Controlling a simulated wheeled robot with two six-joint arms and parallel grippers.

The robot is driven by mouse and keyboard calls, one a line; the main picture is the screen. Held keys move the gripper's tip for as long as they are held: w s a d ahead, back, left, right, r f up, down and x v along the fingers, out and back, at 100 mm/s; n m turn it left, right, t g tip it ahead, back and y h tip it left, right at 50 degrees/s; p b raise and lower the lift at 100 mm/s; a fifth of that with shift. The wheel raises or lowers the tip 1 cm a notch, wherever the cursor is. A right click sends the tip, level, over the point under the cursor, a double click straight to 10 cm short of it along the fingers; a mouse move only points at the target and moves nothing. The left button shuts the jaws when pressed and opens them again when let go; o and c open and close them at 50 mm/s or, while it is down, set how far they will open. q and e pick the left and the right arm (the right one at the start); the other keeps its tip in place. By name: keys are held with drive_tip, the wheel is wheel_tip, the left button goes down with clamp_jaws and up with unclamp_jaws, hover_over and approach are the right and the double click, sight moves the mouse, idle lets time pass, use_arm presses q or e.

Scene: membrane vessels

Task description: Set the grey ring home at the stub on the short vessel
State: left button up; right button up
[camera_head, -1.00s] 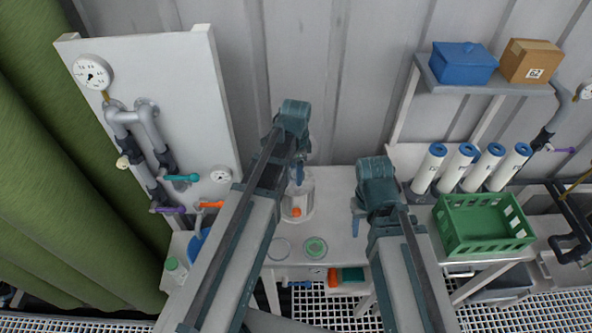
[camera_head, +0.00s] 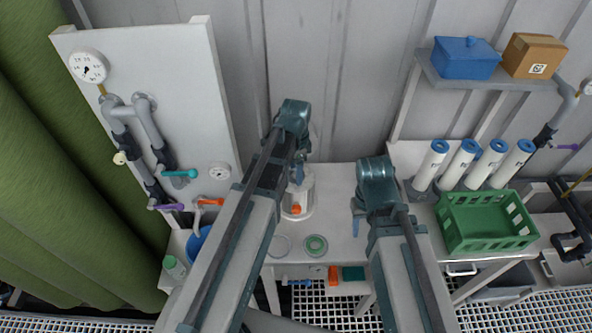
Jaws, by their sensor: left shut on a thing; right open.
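The short vessel (camera_head: 302,203), pale with an orange part (camera_head: 296,209) low on its front, stands on the white table behind two flat rings. The stub is not clear to me. A grey ring (camera_head: 279,246) lies flat on the table in front of the vessel, beside a green ring (camera_head: 315,246). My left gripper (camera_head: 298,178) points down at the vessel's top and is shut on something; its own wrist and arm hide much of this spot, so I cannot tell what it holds. My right gripper (camera_head: 356,227) is open and empty above the table, right of the vessel.
A green crate (camera_head: 488,244) and several white cylinders with blue caps (camera_head: 429,165) stand to the right. A panel (camera_head: 190,90) with pipes and valves rises at the left. A shelf above holds a blue box (camera_head: 465,60) and a carton (camera_head: 530,57).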

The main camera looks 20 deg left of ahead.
use_arm(q)
drive_tip(key=o, duration=1.4)
drive_tip(key=shift+f, duration=0.1)
wheel_tip(320, 180, up, 14)
drive_tip(key=p, duration=1.3)
drive_tip(key=shift+p, duration=0.4)
drive_tip(key=shift+f, duration=0.1)
drive_tip(key=s+d+f+n+b, duration=0.2)
drive_tip(key=s+d+f+b, duration=0.1)
drive_tip(key=s+f+b, duration=0.1)
drive_tip(key=s+d+f+n+b, duration=0.3)
drive_tip(key=s+d+f+b, duration=0.1)
drive_tip(key=f+b, duration=0.3)
drive_tip(key=s+d+f+n+y+b, duration=0.1)
drive_tip(key=s+d+f+n+b, duration=0.2)
drive_tip(key=s+f+b, duration=0.2)
drive_tip(key=shift+s+d+f+b, duration=0.25)
drive_tip(key=shift+s+f+b, duration=0.2)
drive_tip(key=shift+s, duration=0.2)
